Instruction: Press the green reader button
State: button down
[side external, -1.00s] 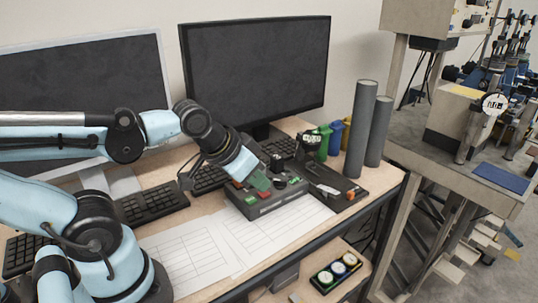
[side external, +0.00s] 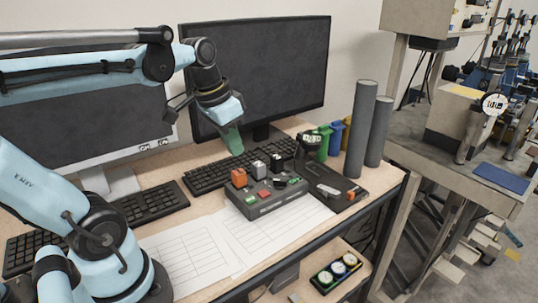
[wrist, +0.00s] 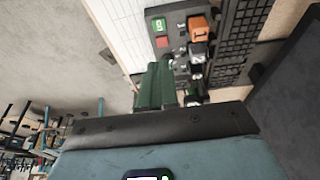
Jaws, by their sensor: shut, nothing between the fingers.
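A grey control box (side external: 266,200) sits on the desk. A green button (side external: 250,200) is at its left front, with a red button beside it. In the wrist view this green button (wrist: 158,25) shows a pale mark, above the red button (wrist: 162,42). Another small green part (side external: 295,181) is at the box's right end; no label tells which is the reader's. My gripper (side external: 235,150), with green fingers, is shut and empty. It is raised above the keyboard behind the box, apart from the buttons. The fingers (wrist: 155,88) also show in the wrist view.
Orange, grey and black knobs stand along the box's back; the orange one (side external: 239,178) is leftmost. A black device (side external: 335,187) lies to the right. Monitors (side external: 270,75) and a keyboard (side external: 205,176) are behind. Papers (side external: 205,250) lie flat in front.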

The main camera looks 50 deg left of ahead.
send_over(250, 199)
jog(key=f, duration=1.1)
jog(key=shift+s+f, duration=0.1)
jog(key=shift+s, duration=0.2)
jog(key=shift+f, duration=1.25)
jog(key=shift+f, duration=0.8)
jog(key=shift+r, duration=0.1)
jog(key=v, duration=0.8)
jog(key=shift+r, duration=0.25)
jog(key=shift+d, duration=0.1)
